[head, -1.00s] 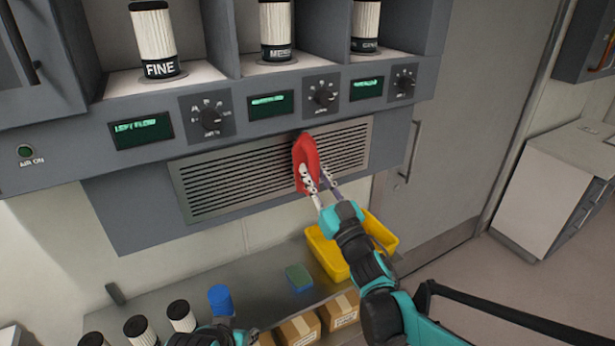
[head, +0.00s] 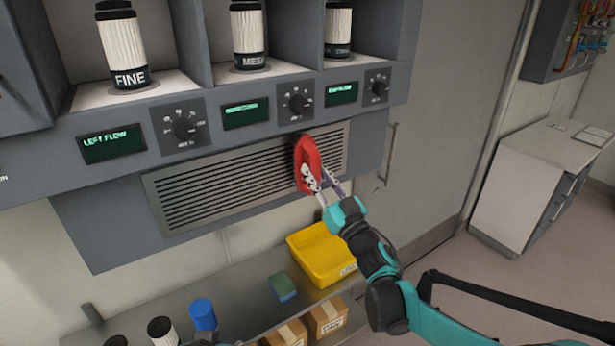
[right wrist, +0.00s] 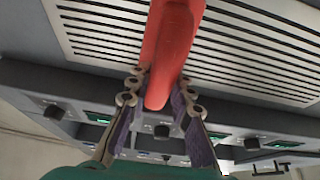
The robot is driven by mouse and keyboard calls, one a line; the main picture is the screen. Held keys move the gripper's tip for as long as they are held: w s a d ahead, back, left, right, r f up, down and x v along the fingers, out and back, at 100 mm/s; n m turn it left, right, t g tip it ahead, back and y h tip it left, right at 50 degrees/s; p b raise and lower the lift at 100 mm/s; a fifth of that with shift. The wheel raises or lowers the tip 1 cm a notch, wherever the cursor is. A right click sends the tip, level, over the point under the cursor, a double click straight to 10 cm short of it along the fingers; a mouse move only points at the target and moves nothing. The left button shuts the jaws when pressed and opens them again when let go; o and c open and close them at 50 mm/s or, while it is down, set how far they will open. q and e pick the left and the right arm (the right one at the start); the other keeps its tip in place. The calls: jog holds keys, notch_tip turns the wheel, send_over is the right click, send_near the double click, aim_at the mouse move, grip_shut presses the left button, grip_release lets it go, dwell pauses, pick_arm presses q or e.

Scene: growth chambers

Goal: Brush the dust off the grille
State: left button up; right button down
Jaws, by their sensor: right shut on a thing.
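The grille (head: 215,190) is a pale slatted panel set in the grey front below the dials. A red brush (head: 307,158) stands upright in front of the right part of the grille. I cannot tell if it touches the slats, and its bristles are hidden. My right gripper (head: 318,183) is shut on the brush. In the right wrist view the fingers (right wrist: 160,95) pinch the brush's red body (right wrist: 172,50), with the grille (right wrist: 240,45) behind it. I cannot make out dust on the slats. My left gripper is not in view.
Above the grille are dials (head: 185,128), green displays (head: 113,145) and white filters (head: 123,45) in bays. Below, a shelf holds a yellow bin (head: 325,255), a green-blue sponge (head: 283,287), a blue-capped item (head: 203,314) and cardboard boxes (head: 328,318). A door handle (head: 391,155) stands right of the grille.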

jog(key=shift+w+d, duration=0.2)
jog(key=shift+w, duration=0.05)
jog(key=s+a, duration=0.6)
jog(key=a, duration=0.2)
jog(key=s+a, duration=0.5)
jog(key=a, duration=0.4)
jog(key=shift+s, duration=0.4)
dwell(1.2)
jog(key=shift+s+d+p, duration=0.25)
jog(key=shift+s+d, duration=0.3)
jog(key=shift+s, duration=0.25)
jog(key=shift+s+d+p, duration=0.3)
jog(key=shift+s+d, duration=0.25)
jog(key=shift+s, duration=0.3)
jog(key=shift+s+d+p, duration=0.25)
jog(key=shift+s+d, duration=0.3)
jog(key=shift+s, duration=0.25)
jog(key=shift+s, duration=0.1)
